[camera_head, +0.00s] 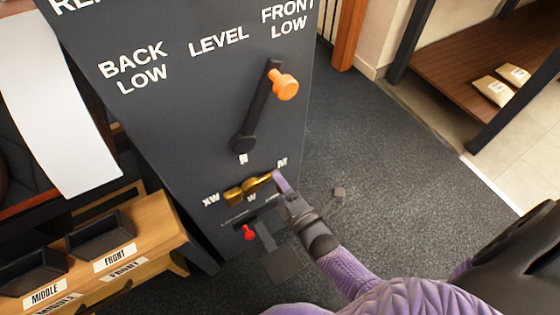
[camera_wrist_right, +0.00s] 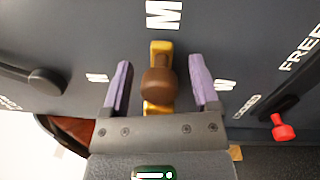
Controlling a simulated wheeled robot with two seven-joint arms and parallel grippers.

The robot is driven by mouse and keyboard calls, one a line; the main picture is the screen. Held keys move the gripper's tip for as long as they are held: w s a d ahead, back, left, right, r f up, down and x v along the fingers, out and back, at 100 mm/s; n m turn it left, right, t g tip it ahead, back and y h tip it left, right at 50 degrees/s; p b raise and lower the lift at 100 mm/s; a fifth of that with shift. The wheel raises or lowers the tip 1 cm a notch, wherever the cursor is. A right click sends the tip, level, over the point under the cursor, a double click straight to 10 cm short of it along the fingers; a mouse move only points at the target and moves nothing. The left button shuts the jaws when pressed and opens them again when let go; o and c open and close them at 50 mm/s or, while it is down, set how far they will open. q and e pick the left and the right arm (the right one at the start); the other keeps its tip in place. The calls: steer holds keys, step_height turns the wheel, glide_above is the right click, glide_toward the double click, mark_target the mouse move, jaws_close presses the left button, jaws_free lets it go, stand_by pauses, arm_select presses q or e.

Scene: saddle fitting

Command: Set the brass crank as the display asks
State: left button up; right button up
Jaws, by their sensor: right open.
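The brass crank (camera_head: 235,197) is low on the dark panel (camera_head: 175,125), among the letters N, M, W and XW. In the right wrist view its brass bar (camera_wrist_right: 160,48) runs up toward the M, with a brown knob (camera_wrist_right: 160,84) on it. My right gripper (camera_wrist_right: 161,75) is open, its purple fingers on either side of the knob with a gap on both sides. In the head view the right gripper (camera_head: 280,183) is at the crank's right end and partly hides it. No display with a request is readable. My left gripper is out of view.
A black lever with an orange knob (camera_head: 285,87) is above the crank, under BACK LOW, LEVEL and FRONT LOW. A red-knobbed lever (camera_head: 249,233) is just below the crank; FREE shows near it in the wrist view. Labelled bins (camera_head: 103,236) stand at left.

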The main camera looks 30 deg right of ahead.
steer(key=s+p, duration=0.1)
steer(key=s, duration=0.8)
steer(key=shift+s+d+f+p, duration=0.15)
steer(key=shift+s+f+p, duration=0.1)
steer(key=shift+p, duration=0.1)
